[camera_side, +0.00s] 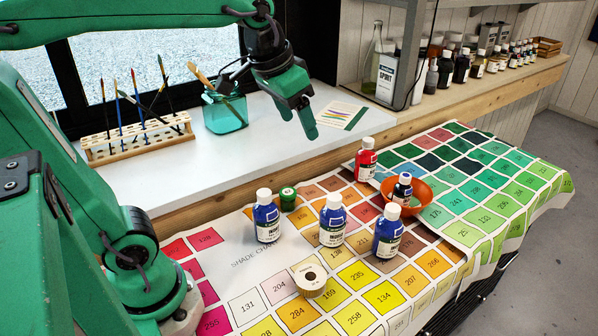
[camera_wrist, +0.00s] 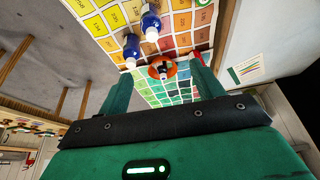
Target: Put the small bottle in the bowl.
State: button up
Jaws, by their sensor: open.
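The small bottle (camera_side: 401,191), dark with a white cap, stands inside the orange bowl (camera_side: 428,192) on the colour chart. In the wrist view, the small bottle (camera_wrist: 163,73) shows against the orange bowl (camera_wrist: 153,71), between my fingers in the picture but well beyond them. My gripper (camera_side: 297,118) is open and empty, raised high over the white bench, to the left of the bowl and apart from it. Its two green fingers also frame the wrist view (camera_wrist: 160,66).
Blue bottles (camera_side: 332,222) stand left of and in front of the bowl, and a red bottle (camera_side: 365,160) stands behind it. A brush rack (camera_side: 137,139) and teal cup (camera_side: 224,113) stand on the bench.

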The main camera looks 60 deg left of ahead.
jog(key=s+f+t, duration=0.1)
jog(key=s+f, duration=0.6)
jog(key=s, duration=0.3)
jog(key=shift+a, duration=0.3)
